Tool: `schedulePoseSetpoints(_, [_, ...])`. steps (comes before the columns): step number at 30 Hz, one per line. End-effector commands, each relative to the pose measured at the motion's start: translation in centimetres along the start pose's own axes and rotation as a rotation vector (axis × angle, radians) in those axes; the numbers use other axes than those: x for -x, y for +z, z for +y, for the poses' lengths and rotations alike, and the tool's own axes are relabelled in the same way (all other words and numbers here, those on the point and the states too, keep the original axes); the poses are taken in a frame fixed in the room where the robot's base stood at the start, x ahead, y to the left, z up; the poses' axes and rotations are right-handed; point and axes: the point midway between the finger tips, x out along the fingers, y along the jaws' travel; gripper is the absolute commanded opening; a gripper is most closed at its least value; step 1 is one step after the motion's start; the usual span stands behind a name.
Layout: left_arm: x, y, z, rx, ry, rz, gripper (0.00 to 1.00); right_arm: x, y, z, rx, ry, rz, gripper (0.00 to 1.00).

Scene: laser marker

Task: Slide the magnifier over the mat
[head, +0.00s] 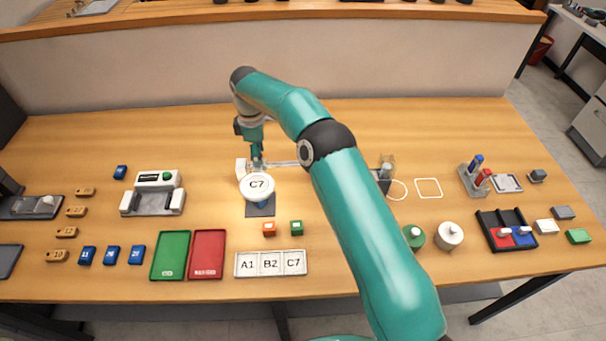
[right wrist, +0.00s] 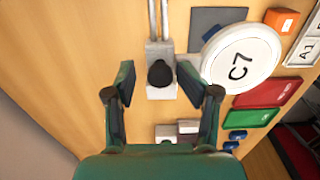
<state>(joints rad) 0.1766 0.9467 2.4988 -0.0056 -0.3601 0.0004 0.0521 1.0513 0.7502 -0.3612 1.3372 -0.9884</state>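The right wrist view shows the magnifier (right wrist: 240,62) overlapping a corner of the mat (right wrist: 205,18). Beside it is a grey block with a black knob (right wrist: 160,73) at the end of two rails. My right gripper (right wrist: 157,78) is open, its fingers on either side of the knob with gaps. In the head view my right gripper (head: 256,164) is behind the magnifier. My left gripper is out of view.
Green (head: 170,256) and red (head: 207,255) trays are at front left. A grey-white device (head: 154,193) stands left.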

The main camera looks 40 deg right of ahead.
Motion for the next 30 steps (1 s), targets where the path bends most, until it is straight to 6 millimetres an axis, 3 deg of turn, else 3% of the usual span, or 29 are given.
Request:
schedulePoseSetpoints(15, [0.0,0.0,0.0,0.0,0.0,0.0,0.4,5.2,-0.1,0.0,0.002,0.001,0.002,0.54])
schedulePoseSetpoints(30, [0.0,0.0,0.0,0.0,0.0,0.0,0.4,5.8,-0.1,-0.1,0.001,0.0,0.001,0.54])
